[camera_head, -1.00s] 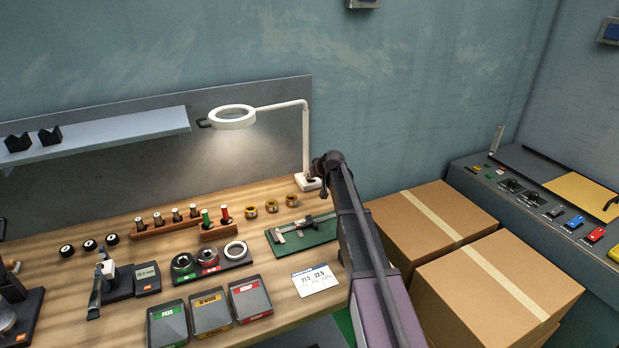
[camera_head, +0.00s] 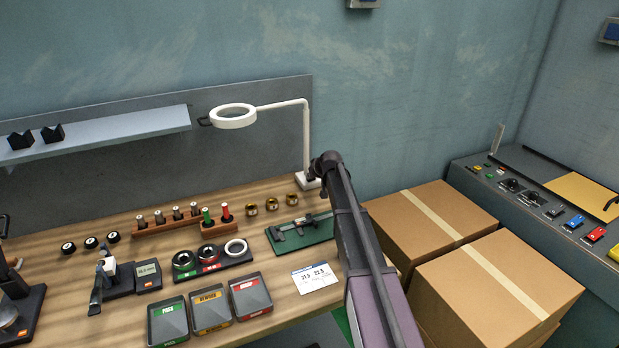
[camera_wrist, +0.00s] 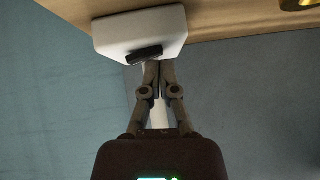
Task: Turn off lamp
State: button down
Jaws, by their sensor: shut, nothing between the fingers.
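The white ring lamp (camera_head: 233,117) stands at the back of the bench on a thin post (camera_head: 306,140), and its ring is unlit. Its white base (camera_head: 303,180) is partly hidden behind my arm in the head view. In the wrist view the lamp base (camera_wrist: 115,34) carries a dark switch (camera_wrist: 145,55). My gripper (camera_wrist: 158,66) is shut and empty, with its fingertips at or very close to the switch's lower right edge; I cannot tell whether they touch. The lamp post shows behind the fingers. In the head view my gripper is mostly hidden by my own arm.
Cardboard boxes (camera_head: 430,225) stand at the right. A grey shelf (camera_head: 95,137) is at the back left.

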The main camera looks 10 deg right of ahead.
jog(key=shift+w+d+r, duration=0.1)
jog(key=shift+d+r, duration=0.05)
jog(key=shift+d, duration=0.45)
jog(key=shift+r+p, duration=0.2)
jog(key=shift+p, duration=0.15)
jog(key=r+p, duration=0.3)
jog(key=shift+a+r, duration=0.25)
jog(key=shift+a, duration=0.1)
jog(key=a+p+v, duration=0.2)
jog(key=p+v, duration=0.5)
jog(key=v, duration=0.3)
jog(key=shift+s, duration=0.35)
jog(key=shift+a, duration=0.15)
